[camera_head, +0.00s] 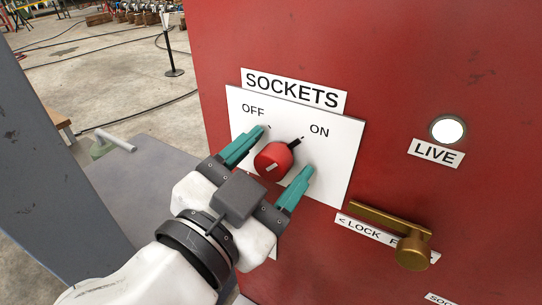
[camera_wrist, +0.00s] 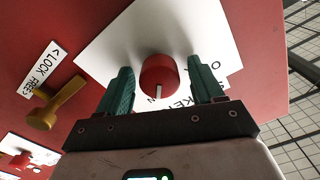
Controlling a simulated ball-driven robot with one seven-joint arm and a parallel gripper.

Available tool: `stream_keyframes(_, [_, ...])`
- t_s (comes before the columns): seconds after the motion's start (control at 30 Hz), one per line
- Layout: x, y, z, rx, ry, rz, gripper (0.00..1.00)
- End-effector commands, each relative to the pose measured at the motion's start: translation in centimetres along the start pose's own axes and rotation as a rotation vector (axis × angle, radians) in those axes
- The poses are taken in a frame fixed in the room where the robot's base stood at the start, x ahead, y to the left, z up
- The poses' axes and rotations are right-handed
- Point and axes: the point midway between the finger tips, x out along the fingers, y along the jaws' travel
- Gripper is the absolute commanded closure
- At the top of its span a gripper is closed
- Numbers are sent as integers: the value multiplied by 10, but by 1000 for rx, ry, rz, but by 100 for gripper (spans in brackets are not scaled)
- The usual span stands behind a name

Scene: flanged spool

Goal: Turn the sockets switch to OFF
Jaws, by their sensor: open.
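The sockets switch is a red round knob (camera_head: 272,158) on a white plate (camera_head: 340,150) marked SOCKETS, with OFF at upper left and ON at upper right. A black pointer behind the knob slants up and right, towards ON. My gripper (camera_head: 285,150) is open, with one teal finger on either side of the knob. In the wrist view the knob (camera_wrist: 158,72) sits between the spread fingers of my gripper (camera_wrist: 159,66), with visible gaps on both sides. A white mark shows on the knob's face. Part of the lettering is hidden behind the gripper.
The plate is on a red panel (camera_head: 400,50). A pale round LIVE lamp (camera_head: 448,130) is at right. A brass handle (camera_head: 410,255) with a LOCK FREE label (camera_head: 372,231) juts out at lower right. A grey surface (camera_head: 145,175) lies at left, with open floor beyond.

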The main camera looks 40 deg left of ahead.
Motion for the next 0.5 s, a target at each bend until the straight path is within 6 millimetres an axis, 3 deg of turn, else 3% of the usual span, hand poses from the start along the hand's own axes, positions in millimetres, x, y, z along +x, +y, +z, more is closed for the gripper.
stream_keyframes(0.2, [0,0,0,0,0,0,33])
stream_keyframes(0.5, [0,0,0,-1,0,0,61])
